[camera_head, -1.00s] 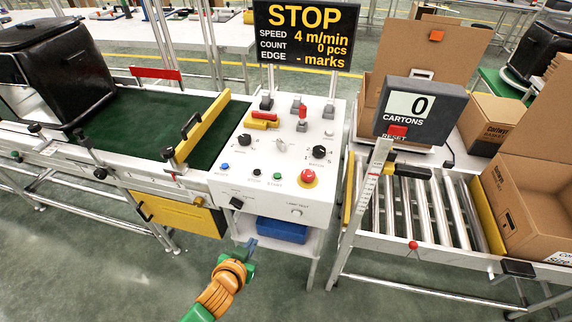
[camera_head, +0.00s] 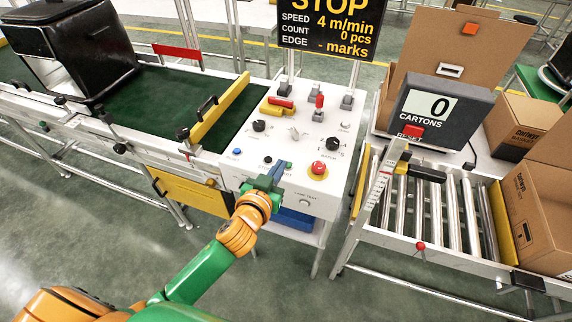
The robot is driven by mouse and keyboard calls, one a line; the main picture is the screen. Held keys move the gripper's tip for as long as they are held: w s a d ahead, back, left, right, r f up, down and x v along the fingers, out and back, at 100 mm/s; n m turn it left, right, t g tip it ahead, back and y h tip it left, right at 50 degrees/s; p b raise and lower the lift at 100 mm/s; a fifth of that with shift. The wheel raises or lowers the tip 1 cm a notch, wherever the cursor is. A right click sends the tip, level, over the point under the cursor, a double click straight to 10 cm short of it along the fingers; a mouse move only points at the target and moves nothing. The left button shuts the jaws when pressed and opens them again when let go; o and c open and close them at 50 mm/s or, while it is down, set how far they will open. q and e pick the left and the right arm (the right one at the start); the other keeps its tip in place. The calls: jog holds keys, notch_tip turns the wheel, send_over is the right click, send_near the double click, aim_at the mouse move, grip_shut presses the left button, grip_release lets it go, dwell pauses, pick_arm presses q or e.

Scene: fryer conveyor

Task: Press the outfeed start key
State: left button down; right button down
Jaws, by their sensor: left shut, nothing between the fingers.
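The white sloped control panel (camera_head: 338,192) stands in the middle of the head view. The green start key (camera_head: 290,164) is near its front edge, partly hidden by my left gripper, and its label is covered. My left gripper (camera_head: 279,169) is shut and empty, its blue-grey fingertips over the panel front just left of the green key. I cannot tell whether they touch the panel or the key. A black key (camera_head: 267,160) and a blue key (camera_head: 237,152) lie to the left. My right gripper is not in view.
A red mushroom button (camera_head: 318,168) sits close right of the green key. Knobs and upright levers (camera_head: 319,101) stand behind. The sign above (camera_head: 333,28) reads STOP, 4 m/min, 0 pcs. A green belt (camera_head: 165,105) lies left; a roller track (camera_head: 450,205) and carton counter (camera_head: 434,108) lie right.

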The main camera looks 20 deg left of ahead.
pick_arm(q)
send_over(286, 173)
jog(key=shift+w+f, duration=0.15)
jog(key=shift+f, duration=0.55)
notch_tip(286, 173, down, 3)
jog(key=shift+f+b, duration=0.1)
jog(key=shift+b, duration=0.55)
jog(key=shift+f, duration=0.4)
